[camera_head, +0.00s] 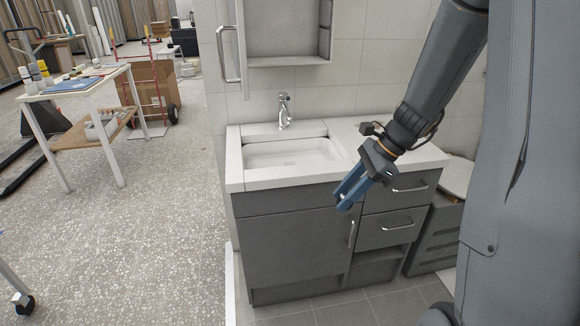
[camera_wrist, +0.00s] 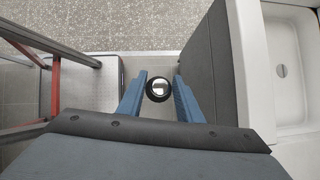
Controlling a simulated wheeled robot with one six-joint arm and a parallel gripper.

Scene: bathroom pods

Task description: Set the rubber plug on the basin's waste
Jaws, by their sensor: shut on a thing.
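My gripper (camera_head: 347,197) is in front of the vanity, its blue fingers pointing down and left beside the drawer fronts. In the wrist view my gripper (camera_wrist: 158,84) is shut on the rubber plug (camera_wrist: 158,97), a small round dark piece with a bright centre. The plug cannot be made out in the head view. The white basin (camera_head: 262,155) is set in the counter, left of and beyond my gripper. In the wrist view the basin (camera_wrist: 270,35) lies at the right, with its waste (camera_wrist: 282,71) showing as a small grey disc, uncovered and apart from the plug.
A chrome tap (camera_head: 284,112) stands behind the basin. The counter (camera_head: 372,138) right of it is bare. An open mirror cabinet (camera_head: 285,35) hangs above. The vanity's grey front (camera_head: 285,248) has bar handles. A white table (camera_head: 85,85) stands at the far left.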

